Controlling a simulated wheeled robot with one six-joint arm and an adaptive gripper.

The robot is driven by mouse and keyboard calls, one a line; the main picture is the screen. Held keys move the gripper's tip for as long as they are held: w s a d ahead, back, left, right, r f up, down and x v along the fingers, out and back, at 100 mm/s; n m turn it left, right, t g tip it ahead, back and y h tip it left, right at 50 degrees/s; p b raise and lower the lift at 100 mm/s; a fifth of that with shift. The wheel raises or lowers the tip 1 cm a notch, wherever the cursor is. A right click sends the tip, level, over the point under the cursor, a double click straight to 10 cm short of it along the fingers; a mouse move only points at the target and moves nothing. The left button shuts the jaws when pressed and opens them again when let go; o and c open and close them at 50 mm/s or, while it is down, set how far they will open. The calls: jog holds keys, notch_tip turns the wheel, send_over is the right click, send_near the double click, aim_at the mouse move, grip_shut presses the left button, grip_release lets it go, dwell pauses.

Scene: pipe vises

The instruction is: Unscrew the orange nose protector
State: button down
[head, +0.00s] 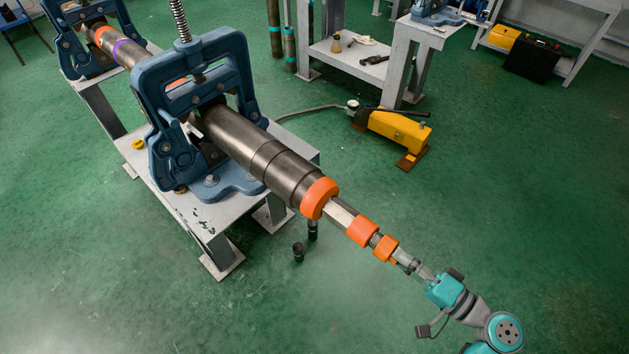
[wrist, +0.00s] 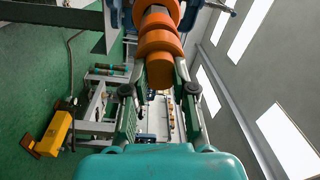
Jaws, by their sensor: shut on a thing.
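A long dark steel tool (head: 265,160) lies clamped in a blue pipe vise (head: 200,110) and sticks out toward me, sloping down to the right in the head view. Its near end carries a large orange ring (head: 319,197), a middle orange ring (head: 362,232) and, outermost, a smaller orange nose protector (head: 386,249). The nose protector also shows in the wrist view (wrist: 160,71). My gripper (head: 402,261) is in line with the tool at its tip. In the wrist view its two fingers lie on either side of the nose protector, shut on it. The exact contact is partly hidden.
The vise stands on a grey steel table (head: 215,225). A yellow hand pump (head: 398,130) sits on the green floor beyond. A workbench (head: 350,52) is at the back. The floor around my arm is clear.

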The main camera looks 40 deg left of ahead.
jog(key=n, duration=1.1)
jog(key=shift+s+f+n+g, duration=0.2)
jog(key=shift+n+g, duration=0.1)
jog(key=shift+n, duration=0.1)
jog(key=c, duration=1)
grip_release()
jog(key=shift+w, duration=0.1)
jog(key=shift+r, duration=0.1)
jog(key=shift+d, duration=0.1)
jog(key=shift+d+r, duration=0.1)
jog(key=shift+d, duration=0.95)
